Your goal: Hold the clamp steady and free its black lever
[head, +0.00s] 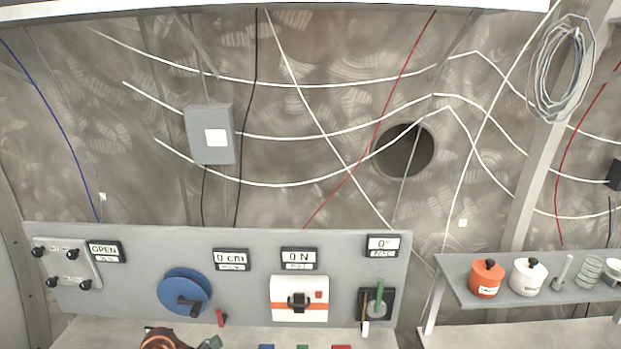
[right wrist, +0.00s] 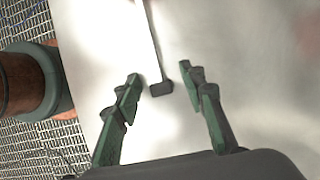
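In the right wrist view, my right gripper (right wrist: 160,80) is open, its two green and black fingers spread over a pale surface. A small black block (right wrist: 161,88) at the end of a thin dark rod (right wrist: 154,40) shows between the fingertips, with a gap on both sides. It may be the clamp's lever; I cannot tell for sure. No whole clamp can be made out. In the head view, an orange-brown and dark arm part of mine shows at the bottom edge, with a grey-green piece (head: 210,342), likely my left gripper, mostly cut off.
A grey panel (head: 130,300) carries a blue wheel (head: 180,284), a white box with a black handle (head: 299,300) and a green lever (head: 379,292). A shelf (head: 455,285) at right holds an orange pot (head: 486,280) and a white pot (head: 528,278). Coloured blocks show at the bottom edge.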

